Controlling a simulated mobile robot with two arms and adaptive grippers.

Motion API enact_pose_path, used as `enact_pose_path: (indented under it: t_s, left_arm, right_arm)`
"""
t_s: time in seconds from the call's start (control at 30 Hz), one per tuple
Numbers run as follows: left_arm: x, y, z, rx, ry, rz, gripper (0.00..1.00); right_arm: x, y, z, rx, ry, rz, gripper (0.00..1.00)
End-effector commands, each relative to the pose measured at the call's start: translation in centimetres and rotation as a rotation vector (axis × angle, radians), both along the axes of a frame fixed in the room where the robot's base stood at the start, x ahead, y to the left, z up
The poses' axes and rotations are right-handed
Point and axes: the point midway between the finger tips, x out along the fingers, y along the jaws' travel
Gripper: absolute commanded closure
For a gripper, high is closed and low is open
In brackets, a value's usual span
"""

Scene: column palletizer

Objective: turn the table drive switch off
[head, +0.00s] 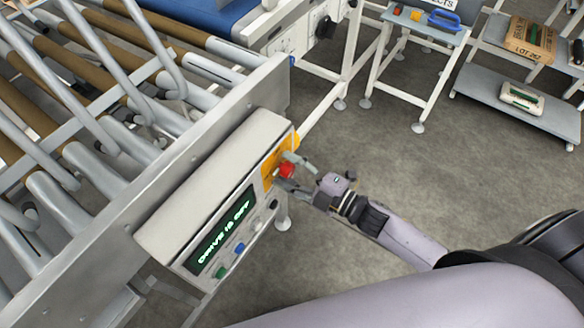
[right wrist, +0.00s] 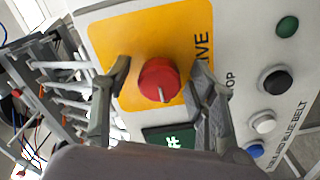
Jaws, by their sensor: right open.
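The table drive switch is a red round knob (head: 286,170) on a yellow plate (right wrist: 110,42) at the end of the grey control box (head: 215,190). In the right wrist view the red knob (right wrist: 160,80) has a small pale mark at its lower edge. My right gripper (head: 289,171) is open at the knob. In the right wrist view its fingers (right wrist: 162,76) stand on either side of the knob, with gaps visible between. My left gripper is not in view.
Green (head: 221,272), blue (head: 239,248) and other buttons sit near the display. The roller table (head: 120,120) lies to the left. The floor between is clear.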

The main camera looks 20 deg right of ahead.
Motion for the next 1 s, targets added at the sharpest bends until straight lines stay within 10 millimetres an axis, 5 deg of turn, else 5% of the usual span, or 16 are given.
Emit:
enact_pose_path:
  t_s: [0.17, 0.6, 1.0]
  left_arm:
    - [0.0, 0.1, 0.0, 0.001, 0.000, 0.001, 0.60]
    - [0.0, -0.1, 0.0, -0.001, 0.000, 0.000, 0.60]
    - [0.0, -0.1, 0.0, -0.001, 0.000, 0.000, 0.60]
  right_arm:
    - [-1.1, -0.8, -0.1, 0.000, 0.002, 0.001, 0.47]
    - [-7.9, -6.1, -0.1, -0.001, 0.004, -0.001, 0.47]
    - [-9.5, -7.4, 0.0, -0.001, -0.001, 0.000, 0.47]
